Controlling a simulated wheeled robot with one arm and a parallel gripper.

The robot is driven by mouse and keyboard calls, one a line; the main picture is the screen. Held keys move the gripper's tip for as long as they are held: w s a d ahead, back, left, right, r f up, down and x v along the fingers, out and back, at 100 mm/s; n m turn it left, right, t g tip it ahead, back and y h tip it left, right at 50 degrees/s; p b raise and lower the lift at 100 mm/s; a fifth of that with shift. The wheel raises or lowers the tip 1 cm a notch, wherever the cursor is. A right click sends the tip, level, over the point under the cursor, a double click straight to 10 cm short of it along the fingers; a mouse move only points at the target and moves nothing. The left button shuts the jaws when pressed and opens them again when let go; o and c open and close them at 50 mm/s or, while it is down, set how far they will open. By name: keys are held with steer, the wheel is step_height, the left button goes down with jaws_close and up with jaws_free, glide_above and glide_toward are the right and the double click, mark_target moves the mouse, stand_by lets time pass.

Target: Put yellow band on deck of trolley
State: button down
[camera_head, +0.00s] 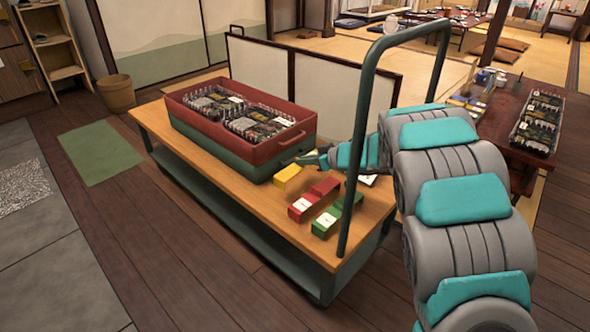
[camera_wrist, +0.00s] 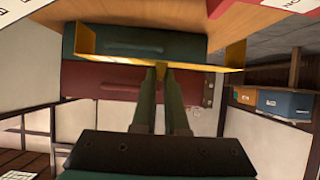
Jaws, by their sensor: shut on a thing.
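The yellow band (camera_head: 288,177) is at the trolley deck, beside the near right corner of the crate. My gripper (camera_head: 303,161) reaches in from the right and is shut on the band. In the wrist view the band (camera_wrist: 205,66) shows as a thin strip with bent ends, and my fingers (camera_wrist: 161,75) pinch its middle edge. The trolley (camera_head: 225,192) has a wooden deck, a green frame and a tall bent handle. I cannot tell whether the band touches the deck or hangs just above it.
A red-over-green crate (camera_head: 215,143) with packed lunch trays fills the deck's far left part. Red bands (camera_head: 313,198) and green bands (camera_head: 338,215) lie right of the yellow band. The trolley handle (camera_head: 361,140) rises close to my arm. The deck's front left strip is bare.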

steer(key=shift+f+b, duration=0.6)
steer(key=shift+f, duration=1.6)
steer(key=c, duration=0.9)
jaws_free()
steer(key=shift+c, duration=0.2)
